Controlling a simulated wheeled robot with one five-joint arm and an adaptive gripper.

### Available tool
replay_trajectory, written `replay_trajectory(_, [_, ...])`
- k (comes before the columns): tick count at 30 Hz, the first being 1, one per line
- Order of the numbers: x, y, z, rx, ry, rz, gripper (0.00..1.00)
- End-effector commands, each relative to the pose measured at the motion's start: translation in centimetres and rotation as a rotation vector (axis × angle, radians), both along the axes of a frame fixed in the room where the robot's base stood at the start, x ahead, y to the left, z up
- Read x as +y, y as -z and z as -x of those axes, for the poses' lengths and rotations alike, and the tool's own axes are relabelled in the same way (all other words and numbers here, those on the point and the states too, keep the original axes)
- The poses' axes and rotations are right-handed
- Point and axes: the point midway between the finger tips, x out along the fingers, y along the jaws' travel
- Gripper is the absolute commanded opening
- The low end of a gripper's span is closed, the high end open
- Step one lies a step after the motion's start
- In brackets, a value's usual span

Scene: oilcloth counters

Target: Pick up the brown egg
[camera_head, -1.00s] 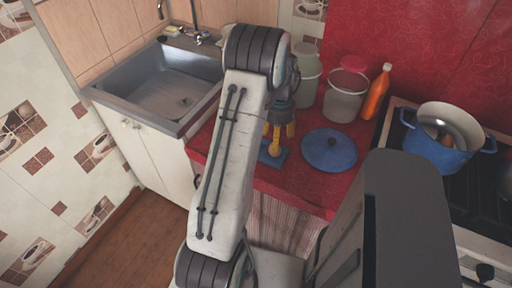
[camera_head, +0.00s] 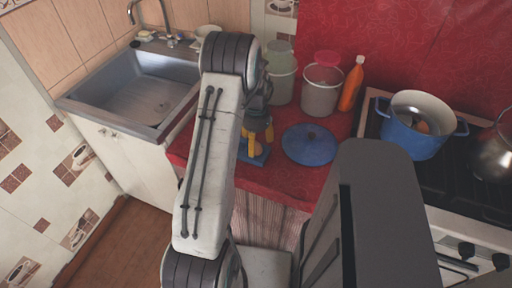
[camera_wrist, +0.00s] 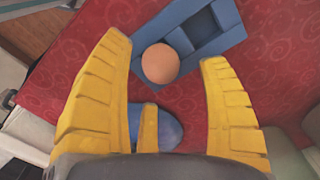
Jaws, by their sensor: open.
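The brown egg (camera_wrist: 160,63) sits at the lower left edge of a blue holder (camera_wrist: 217,43) with square compartments, in the wrist view. The holder also shows on the red counter in the head view (camera_head: 262,158), where I cannot clearly make out the egg. My gripper (camera_wrist: 165,75) has its yellow fingers spread wide, empty, with the egg in the gap between the two long fingers in the picture. In the head view my gripper (camera_head: 259,136) is just above the holder, partly hidden by my arm.
A blue lid (camera_head: 310,144) lies to the right of the holder. Two buckets, one of them (camera_head: 322,90) pinkish, and an orange bottle (camera_head: 351,84) stand behind. A blue pot (camera_head: 405,141) is on the stove at right; a sink (camera_head: 140,88) is at left.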

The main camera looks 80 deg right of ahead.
Motion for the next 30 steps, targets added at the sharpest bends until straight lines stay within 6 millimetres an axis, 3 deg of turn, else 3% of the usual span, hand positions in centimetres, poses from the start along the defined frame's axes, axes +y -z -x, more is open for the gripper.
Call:
replay_trajectory(9, [-0.1, 3.0, 0.1, 0.000, -0.001, -0.002, 0.69])
replay_trajectory(19, [-0.1, 3.3, 0.1, 0.000, -0.001, 0.000, 0.70])
replay_trajectory(30, [-0.1, 3.2, 0.1, 0.000, -0.001, 0.000, 0.37])
